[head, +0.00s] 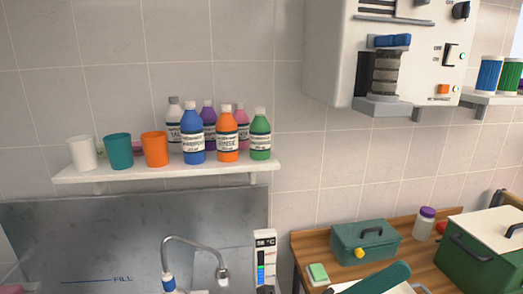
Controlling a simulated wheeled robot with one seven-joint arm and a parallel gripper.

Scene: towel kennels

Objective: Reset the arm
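My gripper is not in view in the head view, and I cannot make out my arm for certain. A dark green rounded shape (385,279) crosses the bottom edge over the wooden table. It is cut off by the frame, so I cannot tell what it is.
A wall shelf (215,169) holds several cups and bottles above a grey basin (110,235) with a tap (190,242). The wooden table (312,250) bears a teal box (365,243) and a green chest (485,255). A white wall machine (330,60) hangs above.

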